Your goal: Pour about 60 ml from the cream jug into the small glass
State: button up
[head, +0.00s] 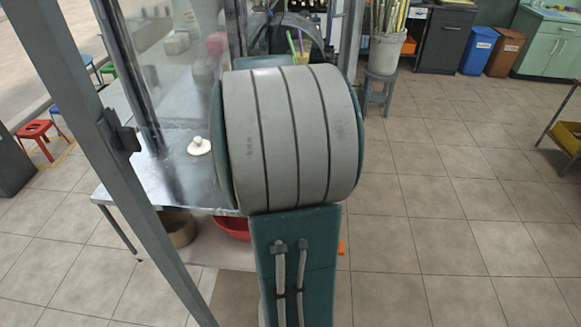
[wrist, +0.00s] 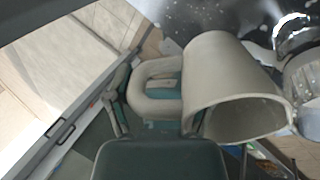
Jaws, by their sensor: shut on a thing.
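The cream jug (wrist: 212,70) is in the wrist view, a cream-coloured vessel with a loop handle on its left. Its wide mouth faces the lower right of that picture. My gripper (wrist: 160,104) is shut on the jug's handle. I cannot tell how far the jug is tilted in the room, and no liquid shows leaving it. A clear, glass-like thing (wrist: 303,78) is partly visible beside the jug at the right edge; I cannot tell whether it is the small glass. In the head view my arm hides the gripper and jug.
A metal table (head: 172,180) stands behind my arm, with a small white knobbed thing (head: 199,146) on it. Clear panels and metal posts (head: 135,170) stand at the left. A bucket of canes (head: 386,48) sits on a stool. The tiled floor at the right is open.

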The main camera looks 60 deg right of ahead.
jog(key=shift+a+r, duration=0.2)
jog(key=shift+a, duration=0.95)
jog(key=shift+d+f, duration=0.15)
jog(key=shift+d, duration=0.65)
jog(key=shift+a, duration=0.6)
jog(key=shift+d, duration=0.1)
